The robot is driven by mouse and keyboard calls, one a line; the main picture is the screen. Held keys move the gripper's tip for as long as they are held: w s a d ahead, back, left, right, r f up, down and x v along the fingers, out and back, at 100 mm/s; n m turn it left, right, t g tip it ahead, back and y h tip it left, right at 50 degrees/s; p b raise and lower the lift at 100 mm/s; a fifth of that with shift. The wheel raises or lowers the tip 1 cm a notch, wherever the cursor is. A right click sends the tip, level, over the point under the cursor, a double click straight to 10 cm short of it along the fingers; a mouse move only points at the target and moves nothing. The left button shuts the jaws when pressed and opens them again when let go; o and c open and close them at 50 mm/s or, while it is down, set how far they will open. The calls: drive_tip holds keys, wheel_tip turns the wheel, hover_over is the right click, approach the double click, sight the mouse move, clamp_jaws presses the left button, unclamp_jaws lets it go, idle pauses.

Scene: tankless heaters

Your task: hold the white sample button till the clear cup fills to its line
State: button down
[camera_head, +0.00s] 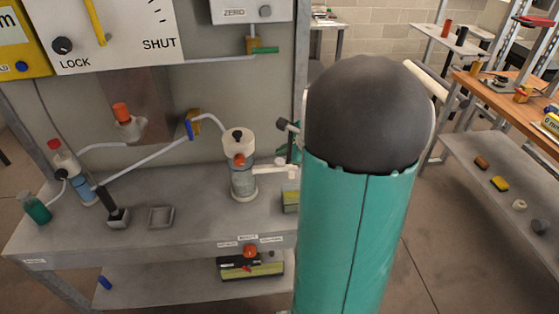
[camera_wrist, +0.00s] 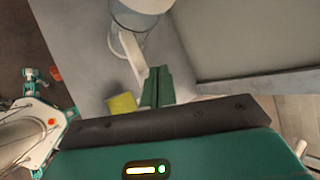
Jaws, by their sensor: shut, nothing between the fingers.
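A clear cylindrical vessel (camera_head: 243,184) stands on the grey bench, with a white cap, a dark round spot on top and an orange knob. It looks like the clear cup; its fill line is too small to make out. A white arm (camera_head: 272,169) juts from its right side. My gripper (camera_head: 293,156) is shut and empty by the arm's outer end, partly hidden by my teal arm. In the wrist view the green fingers (camera_wrist: 157,80) lie close beside the white arm (camera_wrist: 131,50); contact cannot be told. I cannot single out the white sample button.
A yellow-green block (camera_wrist: 122,103) sits below my fingers. Hoses run to the vessel from the left, past a blue-handled valve (camera_head: 189,129). A bottle (camera_head: 75,175), a black-handled item (camera_head: 117,213) and a small grey tray (camera_head: 161,217) stand on the left. A panel rises behind.

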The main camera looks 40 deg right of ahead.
sight(283, 162)
drive_tip(key=shift+r, duration=2.5)
idle(0.7)
wheel_tip(283, 162, up, 4)
drive_tip(key=shift+f, duration=0.1)
drive_tip(key=shift+f, duration=0.1)
drive_tip(key=shift+f, duration=4.35)
drive_tip(key=shift+f, duration=0.1)
drive_tip(key=shift+f, duration=0.3)
